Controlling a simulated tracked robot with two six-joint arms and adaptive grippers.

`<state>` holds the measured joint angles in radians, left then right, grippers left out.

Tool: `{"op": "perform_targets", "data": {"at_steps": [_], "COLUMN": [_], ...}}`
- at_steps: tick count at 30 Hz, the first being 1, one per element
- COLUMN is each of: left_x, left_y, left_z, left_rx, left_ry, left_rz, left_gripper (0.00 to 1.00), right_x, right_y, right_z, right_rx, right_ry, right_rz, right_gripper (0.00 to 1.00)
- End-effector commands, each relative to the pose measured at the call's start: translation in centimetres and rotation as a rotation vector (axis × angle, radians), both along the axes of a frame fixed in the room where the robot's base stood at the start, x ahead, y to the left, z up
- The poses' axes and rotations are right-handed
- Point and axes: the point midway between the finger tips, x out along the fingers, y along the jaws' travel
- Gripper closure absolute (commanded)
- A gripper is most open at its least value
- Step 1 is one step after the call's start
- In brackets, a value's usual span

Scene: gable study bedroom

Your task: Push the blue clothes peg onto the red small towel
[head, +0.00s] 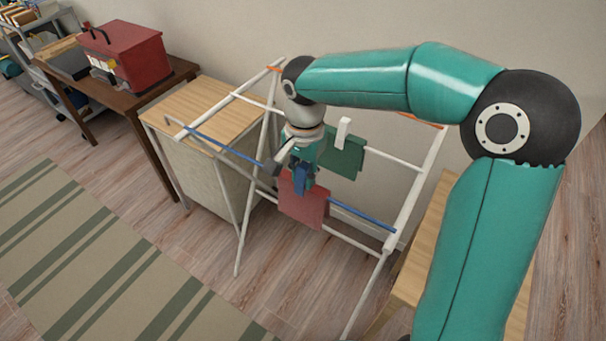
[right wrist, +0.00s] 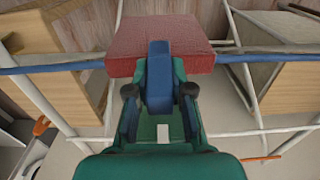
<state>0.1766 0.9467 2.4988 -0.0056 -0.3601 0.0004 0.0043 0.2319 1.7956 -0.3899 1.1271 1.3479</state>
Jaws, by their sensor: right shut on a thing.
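The red small towel (head: 304,201) hangs over the blue front rail of a white drying rack; it also shows in the right wrist view (right wrist: 160,32). My right gripper (head: 300,184) is at the towel's top edge. It is shut on the blue clothes peg (right wrist: 158,75), which sits between the two fingers and points at the towel. In the right wrist view the peg's far end overlaps the towel at the rail. I cannot tell how far the peg is over the fold. My left gripper is not in view.
A green towel (head: 343,155) hangs on the white rail behind, with a white peg (head: 343,131) above it. The drying rack (head: 407,200) stands between a wooden-topped hamper (head: 205,103) and a wooden piece at the right. A red toolbox (head: 127,55) stands on a dark table.

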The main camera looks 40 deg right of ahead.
Motion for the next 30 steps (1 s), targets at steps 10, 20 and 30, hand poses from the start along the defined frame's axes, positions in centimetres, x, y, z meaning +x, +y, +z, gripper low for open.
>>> {"op": "perform_targets", "data": {"at_steps": [10,20,30], "left_x": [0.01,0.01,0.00], "left_y": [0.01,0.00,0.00], "left_z": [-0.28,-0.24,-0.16], "left_rx": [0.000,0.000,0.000], "left_ry": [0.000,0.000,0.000], "left_rz": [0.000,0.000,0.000], "left_gripper": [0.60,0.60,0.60], "right_x": [-0.43,-0.43,-0.34], "right_y": [0.17,0.20,0.20], "right_z": [-1.17,-1.07,-0.80], "right_rx": [0.003,0.002,0.001], "right_ry": [0.026,0.027,0.021], "right_rz": [0.002,0.004,0.005], "right_gripper": [0.72,0.49,0.49]}}
